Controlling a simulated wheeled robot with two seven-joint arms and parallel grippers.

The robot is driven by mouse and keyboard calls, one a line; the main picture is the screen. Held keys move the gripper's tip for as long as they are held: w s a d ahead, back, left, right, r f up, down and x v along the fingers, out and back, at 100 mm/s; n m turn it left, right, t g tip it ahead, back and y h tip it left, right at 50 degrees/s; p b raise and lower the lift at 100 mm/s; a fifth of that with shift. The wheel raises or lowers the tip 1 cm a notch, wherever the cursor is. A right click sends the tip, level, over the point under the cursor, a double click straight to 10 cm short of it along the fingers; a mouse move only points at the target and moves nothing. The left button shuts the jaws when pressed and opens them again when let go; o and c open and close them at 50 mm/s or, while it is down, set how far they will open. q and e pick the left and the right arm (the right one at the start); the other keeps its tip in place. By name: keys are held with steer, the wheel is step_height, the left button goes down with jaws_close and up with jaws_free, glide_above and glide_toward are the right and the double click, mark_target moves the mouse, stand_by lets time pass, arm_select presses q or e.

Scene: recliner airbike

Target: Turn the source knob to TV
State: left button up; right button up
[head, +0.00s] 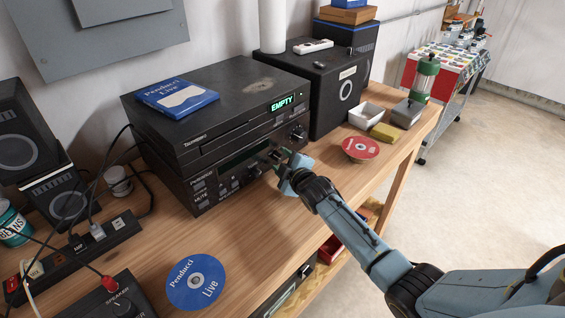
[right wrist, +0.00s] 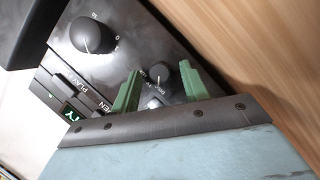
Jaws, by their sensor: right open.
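The black stereo stack (head: 222,168) stands on the wooden bench, with a green EMPTY display on its upper unit. My right gripper (head: 277,154) is at the right part of its front and hides some of the controls. In the right wrist view, a small dark knob (right wrist: 163,77) with white lettering beside it sits between the two open green fingers of my right gripper (right wrist: 161,82). Gaps show on both sides of the knob, and I cannot tell its exact setting. A larger knob (right wrist: 90,35) with a number scale is further left. My left gripper is out of view.
A red disc (head: 361,148) lies right of my gripper, near a white tray (head: 366,115). A blue disc (head: 196,281) lies on the bench in front. A black speaker (head: 335,98) stands behind right. Cables and a power strip (head: 75,262) crowd the left.

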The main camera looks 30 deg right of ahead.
jaws_close()
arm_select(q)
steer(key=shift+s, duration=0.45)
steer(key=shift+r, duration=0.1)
arm_select(e)
steer(key=shift+d+r+m+g+y+p, duration=0.1)
steer(key=shift+r+m+g+y+p, duration=0.15)
steer(key=shift+m+p, duration=0.55)
steer(key=shift+m+g+y+p, duration=0.25)
steer(key=shift+m+p, duration=0.15)
steer(key=shift+p, duration=0.4)
steer(key=shift+w+d+m+g+y, duration=0.15)
steer(key=shift+m+g+y, duration=0.3)
steer(key=shift+m, duration=0.35)
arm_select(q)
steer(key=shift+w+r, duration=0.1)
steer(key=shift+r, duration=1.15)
arm_select(e)
steer(key=shift+f+m+y, duration=0.1)
steer(key=shift+m+y, duration=0.35)
steer(key=shift+m, duration=0.35)
steer(key=shift+g, duration=0.25)
